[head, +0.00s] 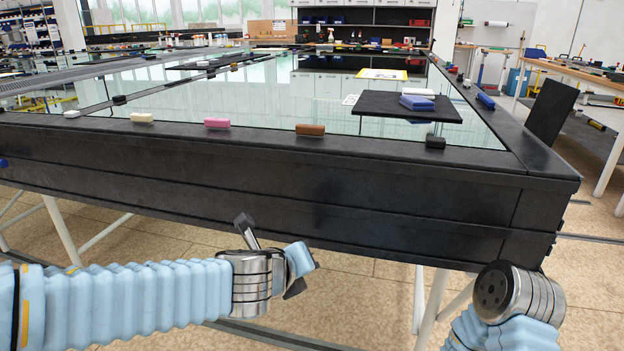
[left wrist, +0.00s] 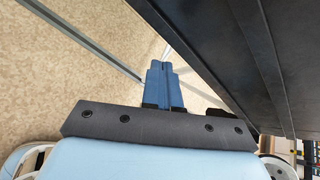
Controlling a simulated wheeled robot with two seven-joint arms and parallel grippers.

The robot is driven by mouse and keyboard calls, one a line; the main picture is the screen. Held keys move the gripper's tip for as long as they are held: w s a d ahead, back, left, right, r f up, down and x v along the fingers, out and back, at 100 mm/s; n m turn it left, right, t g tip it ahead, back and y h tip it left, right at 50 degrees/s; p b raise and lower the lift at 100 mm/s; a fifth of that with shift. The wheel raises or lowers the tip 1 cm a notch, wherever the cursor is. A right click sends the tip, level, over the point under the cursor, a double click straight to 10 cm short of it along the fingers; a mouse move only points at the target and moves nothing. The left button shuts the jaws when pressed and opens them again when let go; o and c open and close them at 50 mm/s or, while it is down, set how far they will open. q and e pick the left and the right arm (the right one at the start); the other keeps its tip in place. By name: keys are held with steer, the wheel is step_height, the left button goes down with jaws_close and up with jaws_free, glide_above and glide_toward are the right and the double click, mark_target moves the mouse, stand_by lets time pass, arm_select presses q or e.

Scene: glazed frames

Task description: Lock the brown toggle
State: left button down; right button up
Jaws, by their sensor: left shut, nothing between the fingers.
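The brown toggle (head: 310,129) lies on the near rail of the black frame (head: 420,158), at the edge of the glass. A pink toggle (head: 217,123) and a cream toggle (head: 142,117) are to its left, and a black one (head: 435,142) is to its right. My left arm reaches in low in front of the frame, below the brown toggle and apart from it. In the left wrist view my left gripper (left wrist: 163,66) has its blue fingers together and empty, beside the frame's dark side. My right arm shows at the lower right; its gripper is out of view.
A black board (head: 385,104) with a blue and white stack (head: 417,101) lies on the glass (head: 235,97). A blue toggle (head: 486,101) is on the right rail. A dark panel (head: 551,111) stands right of the frame. Open floor lies in front.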

arm_select(q)
steer(key=s+a+r+m+t, duration=0.1)
steer(key=s+r+m+t, duration=0.15)
steer(key=r, duration=0.75)
steer(key=s+a+r+m+t, duration=0.15)
steer(key=r+m+t, duration=0.25)
steer(key=r, duration=0.7)
steer(key=p, duration=0.1)
glide_toward(317, 129)
steer(key=shift+h, duration=0.3)
steer(key=x, duration=0.7)
steer(key=shift+a, duration=0.2)
arm_select(e)
steer(key=shift+a+r, duration=0.1)
steer(key=shift+r, duration=0.45)
arm_select(q)
steer(key=shift+d, duration=0.1)
